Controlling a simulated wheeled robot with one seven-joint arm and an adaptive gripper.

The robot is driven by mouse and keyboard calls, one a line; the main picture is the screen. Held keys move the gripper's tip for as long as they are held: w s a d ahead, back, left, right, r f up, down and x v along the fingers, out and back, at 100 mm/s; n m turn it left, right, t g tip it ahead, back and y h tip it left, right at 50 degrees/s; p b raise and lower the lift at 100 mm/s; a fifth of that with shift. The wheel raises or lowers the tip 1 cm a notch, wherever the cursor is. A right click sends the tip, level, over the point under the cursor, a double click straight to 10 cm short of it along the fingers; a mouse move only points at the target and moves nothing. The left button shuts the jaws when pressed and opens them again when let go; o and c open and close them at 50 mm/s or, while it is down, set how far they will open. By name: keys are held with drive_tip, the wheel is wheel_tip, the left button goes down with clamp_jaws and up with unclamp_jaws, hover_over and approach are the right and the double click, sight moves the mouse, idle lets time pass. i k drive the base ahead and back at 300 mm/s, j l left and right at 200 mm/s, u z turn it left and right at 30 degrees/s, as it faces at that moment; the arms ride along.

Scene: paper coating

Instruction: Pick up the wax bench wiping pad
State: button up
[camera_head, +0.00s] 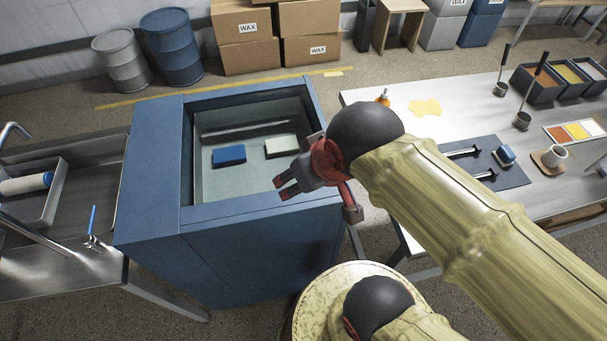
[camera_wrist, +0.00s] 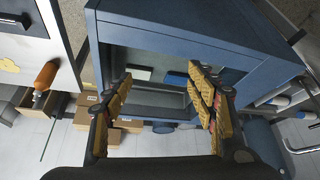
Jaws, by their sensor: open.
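Two block-shaped pads lie apart on the floor of an open blue bin (camera_head: 150,160). One is a blue pad (camera_head: 229,155) and the other a white pad (camera_head: 281,146); I cannot tell from looks which is the wax bench one. In the wrist view the white pad (camera_wrist: 138,73) and the blue pad (camera_wrist: 176,79) show partly past the bin's rim (camera_wrist: 180,38). My gripper (camera_head: 284,187) is over the bin's front right edge, above both pads and touching neither. It is open and empty, and its fingers (camera_wrist: 160,92) spread apart in the wrist view.
A sink bench (camera_head: 75,250) stands at left. Barrels (camera_head: 171,47) and wax boxes (camera_head: 242,35) stand behind. The bin's walls surround the pads.

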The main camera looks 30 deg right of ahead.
sight(503, 157)
drive_tip(key=z, duration=2.55)
